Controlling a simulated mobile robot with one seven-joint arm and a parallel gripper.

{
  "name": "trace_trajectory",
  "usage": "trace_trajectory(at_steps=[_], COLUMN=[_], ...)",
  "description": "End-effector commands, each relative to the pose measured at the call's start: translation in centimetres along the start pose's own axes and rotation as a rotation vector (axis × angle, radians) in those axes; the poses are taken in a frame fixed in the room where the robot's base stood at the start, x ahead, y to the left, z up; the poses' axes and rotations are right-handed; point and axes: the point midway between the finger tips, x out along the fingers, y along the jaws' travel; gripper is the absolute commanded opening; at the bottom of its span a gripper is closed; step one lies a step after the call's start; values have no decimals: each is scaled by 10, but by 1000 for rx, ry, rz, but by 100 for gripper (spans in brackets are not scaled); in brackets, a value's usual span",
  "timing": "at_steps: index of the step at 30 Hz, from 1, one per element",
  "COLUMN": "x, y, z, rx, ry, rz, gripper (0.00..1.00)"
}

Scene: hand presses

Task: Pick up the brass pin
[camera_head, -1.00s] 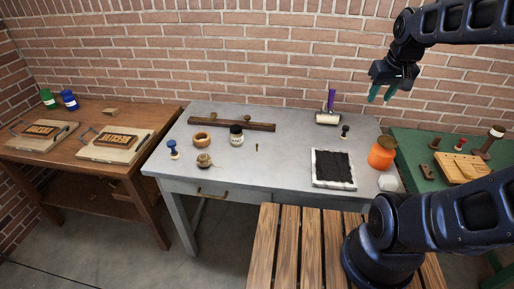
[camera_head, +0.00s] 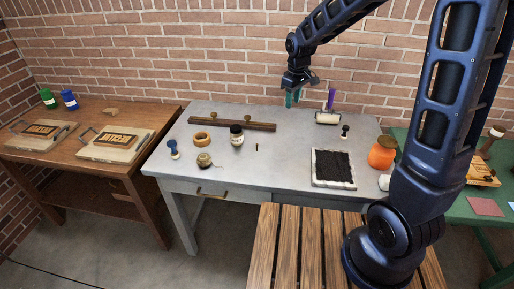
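A small brass-brown pin (camera_head: 257,147) stands near the middle of the grey table (camera_head: 285,167), to the right of a dark jar with a light label. It is tiny in the view, so its detail is hard to make out. My gripper (camera_head: 292,99) hangs above the back of the table, up and to the right of the pin and apart from it. Its teal-tipped fingers point down. They show close together at this angle, and I see nothing held between them.
The jar (camera_head: 237,136), a tan ring (camera_head: 202,139), a twine ball (camera_head: 204,160) and a blue-handled stamp (camera_head: 173,149) stand left of the pin. A wooden bar (camera_head: 232,124) lies behind. A black ink slab (camera_head: 333,167), an orange pot (camera_head: 382,154) and a roller (camera_head: 327,117) are right.

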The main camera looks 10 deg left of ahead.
Motion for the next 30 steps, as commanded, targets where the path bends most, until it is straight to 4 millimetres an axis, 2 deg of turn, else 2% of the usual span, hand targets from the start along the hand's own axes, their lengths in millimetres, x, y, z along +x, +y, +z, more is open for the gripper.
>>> trace_trajectory(at_steps=[1,6,12,18,30], x=[14,57,99,120,168], y=[-10,-40,-75,-91,-95], z=[-15,-55,-90,-102,-98], rx=[-42,-171,-293,-347,-350], ry=[-12,-41,-64,-75,-76], rz=[-10,-39,-64,-75,-77], gripper=[36,36,36,36,36])
